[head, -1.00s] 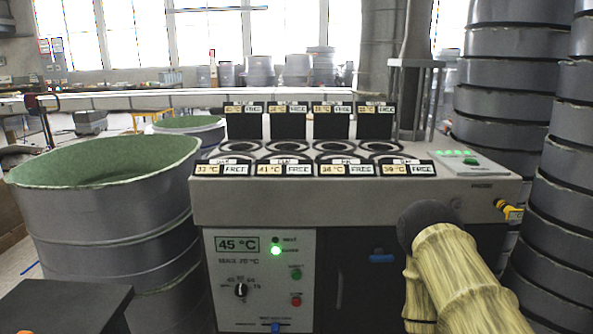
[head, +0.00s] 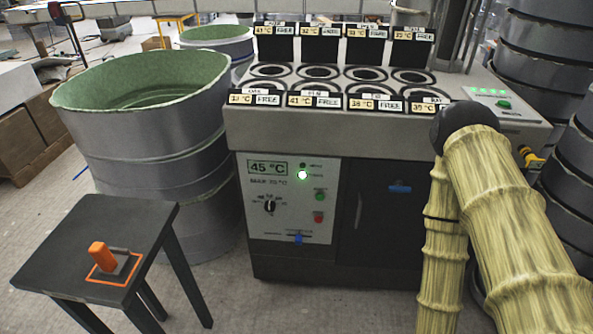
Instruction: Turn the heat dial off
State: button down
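The heat dial (head: 269,206) is a small black knob on the pale control panel (head: 292,225) at the front left of the grey machine. Its pointer looks about upright; the exact setting is too small to read. Above it a display (head: 267,168) reads 45 °C, with "MAX" lettering below. A lamp (head: 302,175) beside the display glows. A green button (head: 320,195), a red button (head: 318,217) and a blue slider (head: 298,238) are also on the panel. My arm, in a bamboo-like covering, shows at the right; my gripper is not in view.
A dark small table (head: 95,235) with an orange object (head: 98,254) on it stands at the lower left. A large grey mould (head: 150,130) stands left of the machine. Stacked grey moulds (head: 545,50) stand at the right. The floor before the panel is clear.

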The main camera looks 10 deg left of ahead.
aim_at(269, 206)
jog(key=k, duration=1.25)
jog(key=u, duration=0.8)
jog(key=i, duration=1.55)
jog(key=z, duration=0.8)
